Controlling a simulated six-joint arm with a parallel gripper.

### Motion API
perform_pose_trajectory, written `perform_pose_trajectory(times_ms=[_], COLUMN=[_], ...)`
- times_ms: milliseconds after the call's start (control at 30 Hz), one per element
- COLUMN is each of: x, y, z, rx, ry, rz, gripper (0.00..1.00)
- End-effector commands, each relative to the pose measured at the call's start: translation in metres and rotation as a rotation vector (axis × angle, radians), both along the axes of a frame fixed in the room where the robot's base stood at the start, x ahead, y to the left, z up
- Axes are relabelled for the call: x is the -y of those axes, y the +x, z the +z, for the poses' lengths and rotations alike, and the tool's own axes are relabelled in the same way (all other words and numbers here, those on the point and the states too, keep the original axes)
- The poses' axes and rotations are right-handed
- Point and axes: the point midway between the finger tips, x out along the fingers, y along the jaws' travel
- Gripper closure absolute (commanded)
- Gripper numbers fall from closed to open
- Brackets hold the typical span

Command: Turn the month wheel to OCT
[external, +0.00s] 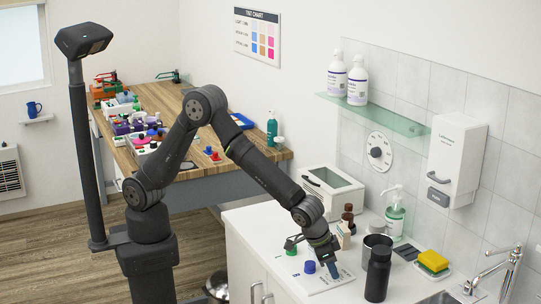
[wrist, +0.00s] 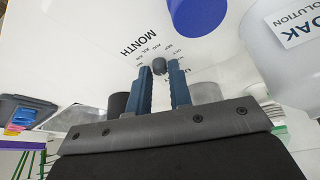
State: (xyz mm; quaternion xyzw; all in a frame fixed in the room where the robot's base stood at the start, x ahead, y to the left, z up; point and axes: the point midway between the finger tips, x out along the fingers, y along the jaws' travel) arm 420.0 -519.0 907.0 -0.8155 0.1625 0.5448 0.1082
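A white board (external: 322,286) lies on the counter below my gripper (external: 334,268), with a blue knob (external: 310,267) standing on it. In the wrist view, the word MONTH and a ring of small month names are printed on the white surface (wrist: 105,30). A small dark knob (wrist: 159,66) sits beside the month names, ahead of and between my two blue fingertips (wrist: 159,76). The fingers are apart, with a gap showing on each side of the knob. I cannot tell which month is set. The fingers and the tilt hide part of the lettering.
A large blue cylinder (wrist: 197,14) and a white bottle labelled SOLUTION (wrist: 282,50) stand close in the wrist view.

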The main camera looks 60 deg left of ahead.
Motion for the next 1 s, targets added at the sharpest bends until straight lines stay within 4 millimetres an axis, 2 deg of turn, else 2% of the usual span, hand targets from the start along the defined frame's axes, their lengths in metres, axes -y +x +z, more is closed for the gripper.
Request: perform_pose_trajectory(times_ms=[33, 100, 367, 733, 1000], x=[0.0, 0.0, -0.0009, -0.0023, -0.0021], y=[0.0, 0.0, 0.0003, 0.0012, 0.0012], z=[0.0001, 0.0001, 0.0002, -0.0005, -0.0003], rx=[0.0, 0.0, -0.002, -0.001, 0.0], ry=[0.0, 0.0, 0.001, 0.002, 0.0], rz=[0.0, 0.0, -0.042, -0.248, -0.277], gripper=[0.92, 1.0, 1.0, 1.0, 1.0])
